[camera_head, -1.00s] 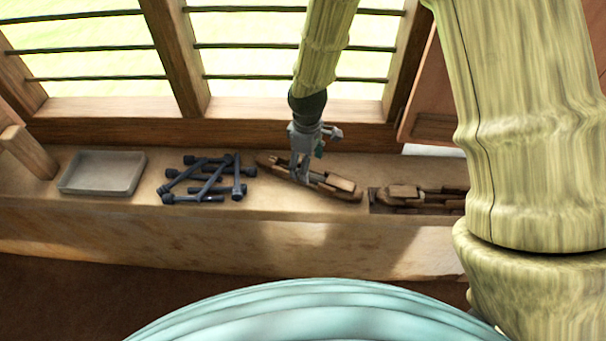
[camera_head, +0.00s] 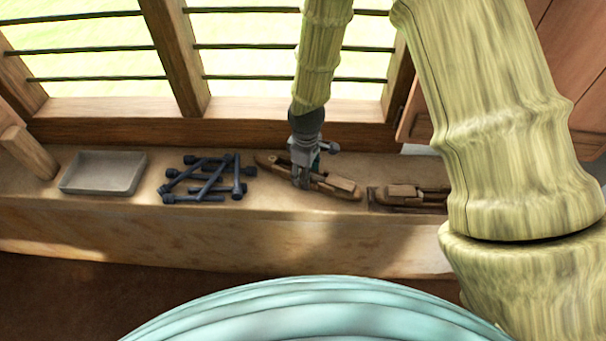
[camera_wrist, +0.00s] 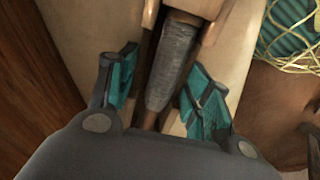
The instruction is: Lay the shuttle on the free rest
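A long brown wooden shuttle (camera_head: 340,183) lies at a slant on the ledge, with a wound grey bobbin (camera_wrist: 172,68) in its middle. My gripper (camera_head: 302,183) is down over the shuttle, left of its middle. In the wrist view, the teal finger pads (camera_wrist: 163,90) stand open, one on each side of the shuttle, with a gap showing on both sides. To the right is a low dark rest (camera_head: 373,201) with wooden shuttle-like pieces (camera_head: 405,194) in it. My arm hides its right end, so I cannot tell which place there is free.
A grey shallow tray (camera_head: 101,190) stands on the ledge (camera_head: 200,228) at the left. A barred window with a wooden sill (camera_head: 230,131) rises behind.

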